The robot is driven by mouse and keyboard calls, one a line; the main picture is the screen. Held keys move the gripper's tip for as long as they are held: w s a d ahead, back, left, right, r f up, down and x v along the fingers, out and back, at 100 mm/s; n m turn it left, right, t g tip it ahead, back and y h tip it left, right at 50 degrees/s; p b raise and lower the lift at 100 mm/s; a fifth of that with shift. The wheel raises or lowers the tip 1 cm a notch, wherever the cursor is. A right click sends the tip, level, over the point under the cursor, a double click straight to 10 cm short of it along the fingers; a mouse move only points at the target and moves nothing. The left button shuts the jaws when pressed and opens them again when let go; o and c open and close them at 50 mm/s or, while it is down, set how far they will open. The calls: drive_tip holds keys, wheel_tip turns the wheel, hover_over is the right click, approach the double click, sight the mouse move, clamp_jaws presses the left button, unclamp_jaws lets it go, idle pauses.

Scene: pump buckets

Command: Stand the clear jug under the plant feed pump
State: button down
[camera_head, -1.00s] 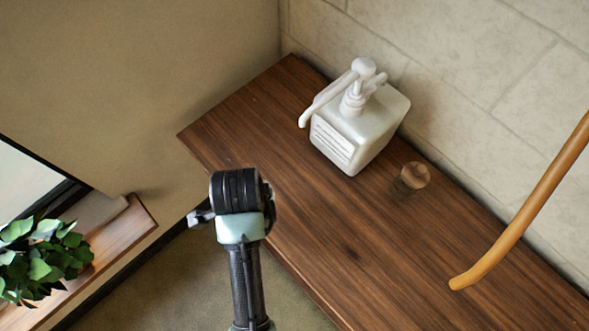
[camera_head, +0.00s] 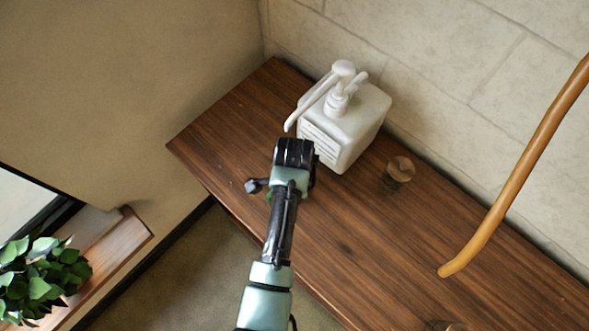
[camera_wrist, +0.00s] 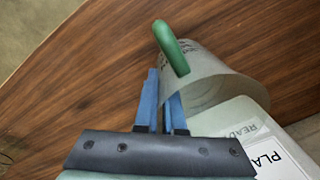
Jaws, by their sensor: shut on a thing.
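The plant feed pump (camera_head: 352,128) is a white, square-bodied container on the wooden counter against the tiled wall. Its long spout (camera_head: 308,104) points left and down, over the counter. In the wrist view, part of its pale body and printed label (camera_wrist: 275,160) show at lower right. The clear jug (camera_wrist: 218,88) has a green handle (camera_wrist: 172,48) and appears tilted in the wrist view, close to the pump's body. My gripper (camera_wrist: 168,88) is shut on the jug near its handle; the exact contact is hard to see.
A small jar with a wooden lid (camera_head: 399,170) stands right of the pump; another round object (camera_head: 446,325) is cut off at the bottom edge. A curved brown rod (camera_head: 515,190) crosses the right side. The wooden counter (camera_head: 225,130) is clear left of the pump.

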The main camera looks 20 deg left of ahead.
drive_tip(key=shift+w+f, duration=0.15)
drive_tip(key=shift+f, duration=0.3)
drive_tip(key=shift+f, duration=0.2)
drive_tip(key=c, duration=1)
unclamp_jaws()
drive_tip(key=shift+r, duration=0.15)
drive_tip(key=r, duration=1.2)
drive_tip(key=shift+d+p, duration=0.2)
drive_tip(key=shift+p, duration=0.1)
